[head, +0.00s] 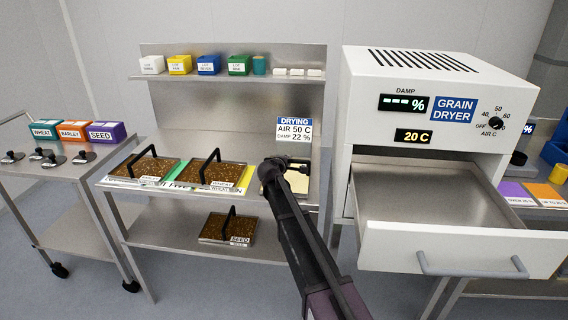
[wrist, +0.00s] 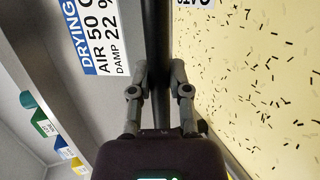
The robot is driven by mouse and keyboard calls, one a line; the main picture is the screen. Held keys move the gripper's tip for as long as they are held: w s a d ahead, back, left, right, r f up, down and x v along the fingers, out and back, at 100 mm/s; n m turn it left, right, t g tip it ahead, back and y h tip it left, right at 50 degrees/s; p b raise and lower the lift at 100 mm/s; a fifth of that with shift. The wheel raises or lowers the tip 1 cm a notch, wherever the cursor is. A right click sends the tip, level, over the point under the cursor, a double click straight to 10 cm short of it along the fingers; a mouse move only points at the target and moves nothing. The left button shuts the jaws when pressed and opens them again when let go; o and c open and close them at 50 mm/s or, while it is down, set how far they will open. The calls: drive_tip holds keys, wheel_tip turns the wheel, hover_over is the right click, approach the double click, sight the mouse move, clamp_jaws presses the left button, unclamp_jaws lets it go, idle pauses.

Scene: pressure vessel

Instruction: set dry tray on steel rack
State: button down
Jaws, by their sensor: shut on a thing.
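My gripper (head: 272,166) is at the right end of the steel rack (head: 228,108), over its main deck. In the wrist view my gripper (wrist: 160,72) is shut on the black handle (wrist: 156,30) of a tray. That tray holds pale yellow contents with dark flecks (wrist: 255,75); in the head view only a pale part of the tray (head: 298,182) shows beside my arm. I cannot tell whether it touches the deck. Two brown-filled trays with black handles, a left one (head: 150,167) and a right one (head: 220,174), stand on the same deck.
A brown seed tray (head: 230,229) sits on the lower shelf. The drying sign (head: 294,128) is on the rack's back panel, close to my gripper. The grain dryer's drawer (head: 440,200) is pulled out and empty on the right. Small coloured boxes (head: 208,64) line the top shelf.

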drive_tip(key=shift+f, duration=0.1)
drive_tip(key=c, duration=0.6)
unclamp_jaws()
drive_tip(key=shift+s+r, duration=0.2)
drive_tip(key=shift+r, duration=0.05)
drive_tip(key=shift+p+v, duration=2)
drive_tip(key=shift+v, duration=3.85)
